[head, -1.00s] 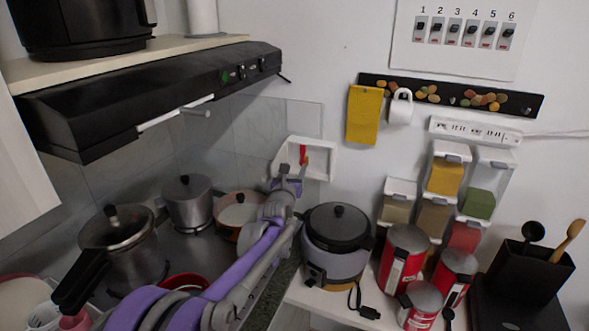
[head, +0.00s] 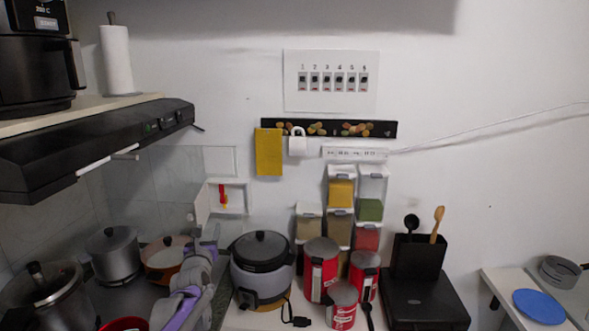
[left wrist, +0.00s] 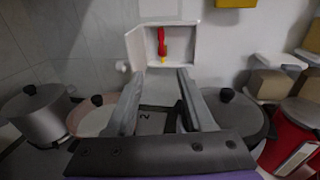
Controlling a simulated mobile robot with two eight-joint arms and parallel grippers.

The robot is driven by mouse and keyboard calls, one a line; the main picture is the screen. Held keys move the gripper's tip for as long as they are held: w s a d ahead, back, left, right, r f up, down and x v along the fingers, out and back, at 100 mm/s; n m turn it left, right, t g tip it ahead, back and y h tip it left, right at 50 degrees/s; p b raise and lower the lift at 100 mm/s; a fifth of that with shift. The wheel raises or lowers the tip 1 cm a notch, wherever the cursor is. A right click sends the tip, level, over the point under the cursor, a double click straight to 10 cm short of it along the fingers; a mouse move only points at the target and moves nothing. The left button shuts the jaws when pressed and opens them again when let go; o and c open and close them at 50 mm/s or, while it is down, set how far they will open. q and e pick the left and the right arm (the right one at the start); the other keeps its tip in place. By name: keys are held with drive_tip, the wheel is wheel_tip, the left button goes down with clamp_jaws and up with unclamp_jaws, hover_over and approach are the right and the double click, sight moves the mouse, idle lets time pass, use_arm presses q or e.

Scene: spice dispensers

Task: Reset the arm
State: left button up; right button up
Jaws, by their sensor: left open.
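My left arm comes up from the bottom in the head view, and my left gripper (head: 205,240) is above the counter between the orange-rimmed pan and the rice cooker. In the left wrist view the left gripper (left wrist: 162,75) is open, with its two fingers apart and nothing between them. It faces an open white wall box (left wrist: 165,45) with a red and yellow item (left wrist: 161,44) inside. The box also shows in the head view (head: 238,197). My right gripper is in none of the views.
The rice cooker (head: 262,265) stands just right of the left gripper, and the orange-rimmed pan (head: 163,257) just left. Red cans (head: 320,270), spice dispensers (head: 341,190) and a black utensil holder (head: 417,258) stand further right. The range hood (head: 95,145) overhangs the stove at left.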

use_arm(q)
drive_tip(key=s+d+f+m+g+h, duration=0.1)
drive_tip(key=s+d+f+m+g, duration=0.1)
drive_tip(key=s+m, duration=0.5)
drive_tip(key=s+d+f+m+g+h, duration=0.1)
drive_tip(key=s+d+f+m+g, duration=0.1)
drive_tip(key=s+m, duration=0.5)
drive_tip(key=s+d+f+m+g+h, duration=0.1)
drive_tip(key=s+d+f+m+g, duration=0.15)
drive_tip(key=s+m, duration=0.4)
drive_tip(key=s+f+m+g, duration=0.2)
drive_tip(key=s+f+m, duration=0.4)
drive_tip(key=s, duration=0.6)
drive_tip(key=s+f+m+g, duration=0.2)
drive_tip(key=s+f+m, duration=0.4)
drive_tip(key=s+m, duration=0.5)
drive_tip(key=shift+s+d+g+y, duration=0.35)
drive_tip(key=shift+d+y, duration=0.05)
drive_tip(key=shift+d, duration=0.05)
use_arm(e)
drive_tip(key=shift+w, duration=0.15)
